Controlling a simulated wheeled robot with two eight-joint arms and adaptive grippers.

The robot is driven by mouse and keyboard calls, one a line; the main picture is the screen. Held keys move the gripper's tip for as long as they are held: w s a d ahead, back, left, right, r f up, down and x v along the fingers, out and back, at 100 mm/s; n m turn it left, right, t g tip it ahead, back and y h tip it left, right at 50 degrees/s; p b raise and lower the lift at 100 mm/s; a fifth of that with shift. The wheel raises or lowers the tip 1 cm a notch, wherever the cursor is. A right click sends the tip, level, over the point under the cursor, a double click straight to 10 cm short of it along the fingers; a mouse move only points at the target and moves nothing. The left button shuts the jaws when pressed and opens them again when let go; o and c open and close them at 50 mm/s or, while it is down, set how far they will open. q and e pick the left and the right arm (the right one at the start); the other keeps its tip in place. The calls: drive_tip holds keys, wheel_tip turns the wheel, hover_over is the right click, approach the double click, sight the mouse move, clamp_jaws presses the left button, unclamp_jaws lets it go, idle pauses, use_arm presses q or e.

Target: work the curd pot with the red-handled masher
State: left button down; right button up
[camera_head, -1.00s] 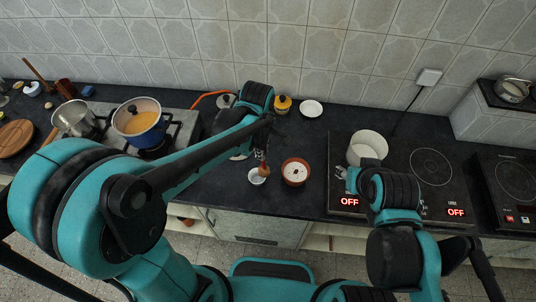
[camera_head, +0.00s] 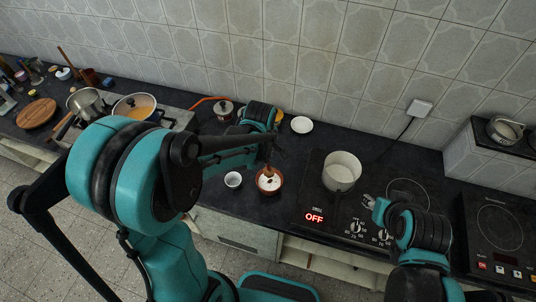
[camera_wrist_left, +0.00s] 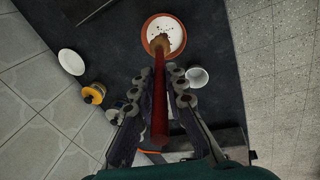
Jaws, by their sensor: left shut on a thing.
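The curd pot (camera_head: 277,186), a terracotta bowl of white curd with dark specks, stands on the dark counter; it also shows in the left wrist view (camera_wrist_left: 149,24). My left gripper (camera_wrist_left: 159,78) is shut on the red handle of the masher (camera_wrist_left: 160,113). The masher's brown head (camera_wrist_left: 160,43) overlaps the curd in the left wrist view; how deep it reaches is unclear. In the head view my left arm largely hides the gripper, and the masher (camera_head: 268,168) is over the pot. My right gripper (camera_head: 371,202) is by the induction hob; its jaw opening is unclear.
A small white cup (camera_head: 233,180) stands just left of the curd pot. A cream pot (camera_head: 341,172) sits on the hob (camera_head: 318,205). A white saucer (camera_head: 301,125) and a steel lidded pot (camera_head: 224,108) lie behind. A gas stove with pans is at left.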

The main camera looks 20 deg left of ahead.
use_arm(q)
drive_tip(key=b, duration=0.3)
approach(268, 174)
drive_tip(key=f+b, duration=0.2)
drive_tip(key=f, duration=0.1)
drive_tip(key=w+f+b, duration=0.1)
drive_tip(key=f+b, duration=0.2)
drive_tip(key=shift+w+a+f+b, duration=0.1)
drive_tip(key=shift+w+f+b, duration=0.05)
drive_tip(key=shift+f+b, duration=0.25)
